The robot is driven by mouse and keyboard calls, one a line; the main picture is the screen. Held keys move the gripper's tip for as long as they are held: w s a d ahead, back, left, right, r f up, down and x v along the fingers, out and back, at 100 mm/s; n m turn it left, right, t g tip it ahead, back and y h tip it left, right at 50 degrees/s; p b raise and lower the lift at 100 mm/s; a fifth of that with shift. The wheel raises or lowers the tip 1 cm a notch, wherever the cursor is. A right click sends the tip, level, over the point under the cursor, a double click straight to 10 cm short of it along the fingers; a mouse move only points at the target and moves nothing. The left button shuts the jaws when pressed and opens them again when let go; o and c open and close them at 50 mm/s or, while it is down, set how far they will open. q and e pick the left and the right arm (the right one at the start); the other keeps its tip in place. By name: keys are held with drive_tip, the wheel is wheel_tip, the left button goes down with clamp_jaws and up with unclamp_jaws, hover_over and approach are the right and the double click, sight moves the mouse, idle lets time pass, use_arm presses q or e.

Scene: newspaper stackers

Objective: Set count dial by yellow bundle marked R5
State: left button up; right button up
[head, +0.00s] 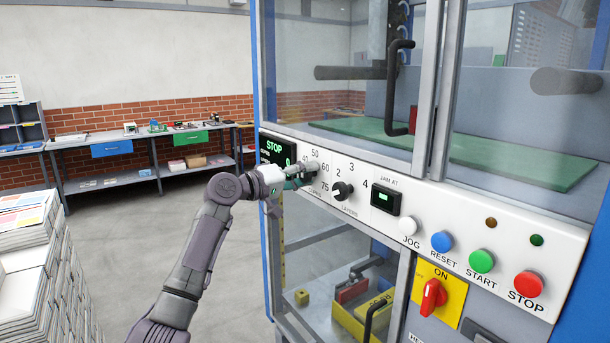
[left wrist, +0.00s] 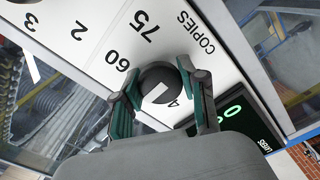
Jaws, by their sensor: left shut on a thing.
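Which number the mark points to I cannot tell. Yellow items (head: 350,322) lie behind the lower window; I cannot read R5 on them. My right gripper is not in view.
A LAYERS knob (head: 342,190) sits just right of the count dial. Further right are a JAM AT display (head: 386,201), several push buttons and a red switch (head: 433,297). A green-lit STOP display (head: 276,151) is at left. Paper stacks (head: 28,270) stand at far left.

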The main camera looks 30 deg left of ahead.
use_arm(q)
drive_tip(key=o, duration=1.1)
drive_tip(key=shift+o, duration=0.2)
drive_tip(key=v, duration=1.2)
